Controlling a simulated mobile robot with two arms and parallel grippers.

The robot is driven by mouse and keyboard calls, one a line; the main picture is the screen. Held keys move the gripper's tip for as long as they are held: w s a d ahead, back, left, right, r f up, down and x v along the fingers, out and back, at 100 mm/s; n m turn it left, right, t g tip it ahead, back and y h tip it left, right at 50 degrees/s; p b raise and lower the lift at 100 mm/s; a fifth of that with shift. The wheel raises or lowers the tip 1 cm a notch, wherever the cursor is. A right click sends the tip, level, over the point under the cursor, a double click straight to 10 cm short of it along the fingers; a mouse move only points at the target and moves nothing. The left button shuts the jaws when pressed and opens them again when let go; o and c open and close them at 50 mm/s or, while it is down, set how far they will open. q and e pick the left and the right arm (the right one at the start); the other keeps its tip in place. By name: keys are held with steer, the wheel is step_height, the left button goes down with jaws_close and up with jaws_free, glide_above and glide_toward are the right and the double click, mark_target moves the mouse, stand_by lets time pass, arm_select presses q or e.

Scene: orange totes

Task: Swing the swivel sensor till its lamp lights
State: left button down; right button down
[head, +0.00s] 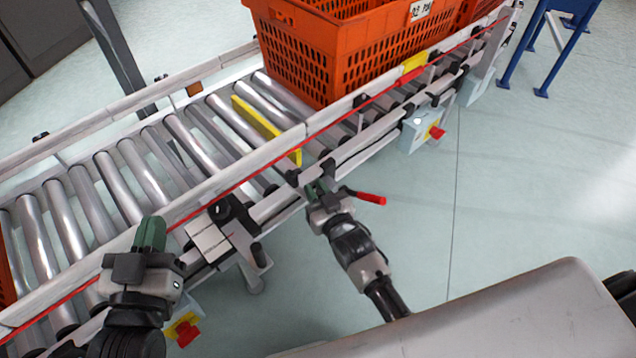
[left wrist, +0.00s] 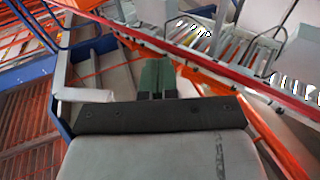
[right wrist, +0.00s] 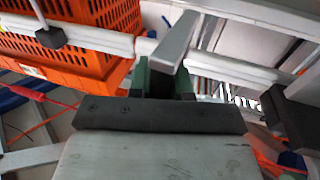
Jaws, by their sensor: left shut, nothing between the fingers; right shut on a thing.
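My right gripper (head: 317,186) is at the near rail of the roller conveyor (head: 150,228), beside a red-handled lever (head: 368,197). Its green fingers, also in the right wrist view (right wrist: 161,80), are shut on a grey bar (right wrist: 177,42). I cannot tell whether this bar belongs to the swivel sensor. A dark round fitting (head: 226,209) sits on the near rail between my grippers. No lit lamp can be made out. My left gripper (head: 151,233) is shut and empty above the near rail; its closed fingers also show in the left wrist view (left wrist: 157,76).
An orange tote (head: 318,58) stands on the rollers at the back. A yellow plate (head: 262,127) crosses the rollers before it. Boxes with red knobs hang below the rail at right (head: 420,132) and lower left (head: 182,328).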

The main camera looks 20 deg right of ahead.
steer(key=shift+s+a+f, duration=0.1)
steer(key=shift+s+f, duration=0.05)
steer(key=shift+s, duration=0.05)
arm_select(q)
steer(key=shift+a+f+g+y, duration=0.15)
steer(key=shift+f+g+y, duration=0.15)
steer(key=shift+f+g, duration=0.45)
steer(key=shift+f, duration=0.1)
steer(key=shift+s, duration=0.1)
arm_select(e)
steer(key=c, duration=1.1)
jaws_free()
steer(key=shift+o, duration=0.2)
steer(key=shift+s, duration=0.3)
arm_select(q)
steer(key=s+a+f+g+y+p, duration=0.2)
steer(key=s+f+g+p, duration=0.1)
steer(key=f+g, duration=0.4)
steer(key=shift+s+a+f, duration=0.15)
steer(key=shift+s+a, duration=0.1)
steer(key=shift+s, duration=0.45)
arm_select(e)
steer(key=s+d, duration=0.2)
steer(key=s, duration=0.8)
